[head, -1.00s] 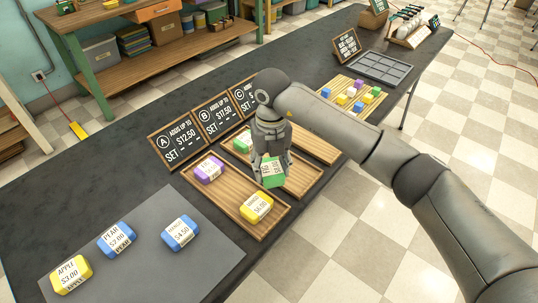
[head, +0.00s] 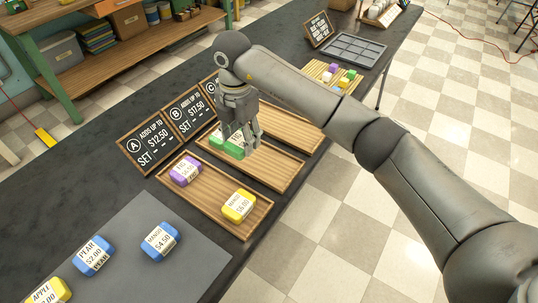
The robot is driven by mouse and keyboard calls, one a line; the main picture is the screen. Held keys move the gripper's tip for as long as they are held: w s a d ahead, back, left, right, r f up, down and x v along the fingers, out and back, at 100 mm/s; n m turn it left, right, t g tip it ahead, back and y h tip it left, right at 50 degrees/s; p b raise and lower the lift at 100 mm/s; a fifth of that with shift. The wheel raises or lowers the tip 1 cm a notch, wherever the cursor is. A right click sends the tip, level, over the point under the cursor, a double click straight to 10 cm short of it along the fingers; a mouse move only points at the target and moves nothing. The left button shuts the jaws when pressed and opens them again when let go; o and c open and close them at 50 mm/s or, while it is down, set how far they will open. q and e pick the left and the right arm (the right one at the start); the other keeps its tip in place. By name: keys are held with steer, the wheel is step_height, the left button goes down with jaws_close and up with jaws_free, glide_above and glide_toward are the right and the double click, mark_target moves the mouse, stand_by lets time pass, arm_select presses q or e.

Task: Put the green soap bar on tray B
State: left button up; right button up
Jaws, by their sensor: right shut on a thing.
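My right gripper (head: 240,148) is shut on a green soap bar (head: 234,150), low over tray B (head: 275,172). The fingers partly hide this bar, and I cannot tell whether it touches the tray. Another green bar (head: 216,139) lies at the far left end of tray B, close beside the held one. The right part of tray B is bare wood. The sign with the letter B (head: 189,112) stands behind the trays. My left gripper is not in view.
Tray A (head: 212,203), nearer, holds a purple bar (head: 186,171) and a yellow bar (head: 239,205). Tray C (head: 292,128) lies beyond tray B, partly behind my arm. Blue bars (head: 160,241) and a yellow one (head: 50,292) lie on the grey mat (head: 190,265).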

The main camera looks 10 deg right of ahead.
steer(key=p, duration=0.1)
glide_above(275, 167)
steer(key=f, duration=0.6)
steer(key=shift+a+f, duration=0.3)
steer(key=shift+f, duration=0.1)
steer(key=f, duration=0.3)
steer(key=shift+d+f+p, duration=0.3)
steer(key=shift+f+p, duration=0.05)
steer(key=shift+p, duration=0.05)
steer(key=o, duration=0.7)
steer(key=shift+f, duration=0.2)
steer(key=o, duration=0.5)
steer(key=shift+c, duration=0.2)
steer(key=shift+r, duration=0.15)
step_height(275, 167, up, 12)
steer(key=shift+b, duration=0.35)
